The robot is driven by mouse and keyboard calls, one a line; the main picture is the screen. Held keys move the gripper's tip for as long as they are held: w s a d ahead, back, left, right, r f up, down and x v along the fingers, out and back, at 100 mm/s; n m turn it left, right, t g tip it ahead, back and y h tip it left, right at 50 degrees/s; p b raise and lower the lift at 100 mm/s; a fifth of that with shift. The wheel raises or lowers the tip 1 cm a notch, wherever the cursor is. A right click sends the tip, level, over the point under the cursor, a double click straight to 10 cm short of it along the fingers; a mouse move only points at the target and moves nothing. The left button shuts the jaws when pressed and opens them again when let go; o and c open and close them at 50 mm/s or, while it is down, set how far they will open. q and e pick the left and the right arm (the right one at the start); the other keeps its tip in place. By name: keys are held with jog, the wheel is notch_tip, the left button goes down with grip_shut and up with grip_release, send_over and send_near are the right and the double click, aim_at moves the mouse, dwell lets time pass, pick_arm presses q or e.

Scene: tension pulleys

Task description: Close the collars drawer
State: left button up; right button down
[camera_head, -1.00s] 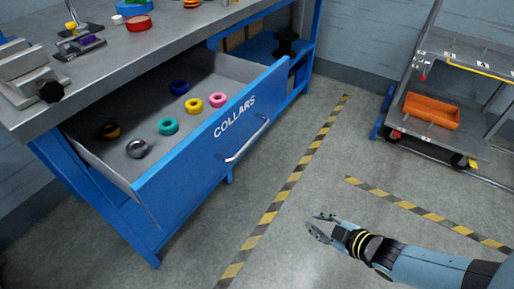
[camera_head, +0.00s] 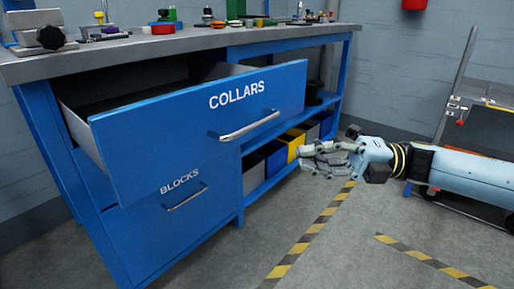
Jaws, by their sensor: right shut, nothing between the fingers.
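The blue collars drawer (camera_head: 160,135) is pulled out from the workbench, with the white word COLLARS on its front. Its silver bar handle (camera_head: 250,126) is on the right part of the front. The drawer's inside is mostly hidden behind the front panel at this angle. My right gripper (camera_head: 304,156) is to the right of the drawer front, apart from the handle. It is shut and empty, with its fingers pointing left. My left gripper is not in view.
A shut blocks drawer (camera_head: 170,215) is below. The workbench top (camera_head: 100,54) carries small parts and tools. Several bins, one yellow (camera_head: 294,142), stand on the lower shelf. A cart (camera_head: 480,110) stands at right. The floor in front is clear.

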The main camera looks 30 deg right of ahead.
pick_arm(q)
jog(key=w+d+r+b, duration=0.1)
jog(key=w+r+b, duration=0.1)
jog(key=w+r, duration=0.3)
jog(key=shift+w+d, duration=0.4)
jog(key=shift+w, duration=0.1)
pick_arm(e)
jog(key=w+a+r, duration=0.1)
jog(key=w+a, duration=0.5)
jog(key=a, duration=0.1)
jog(key=shift+w+r, duration=0.25)
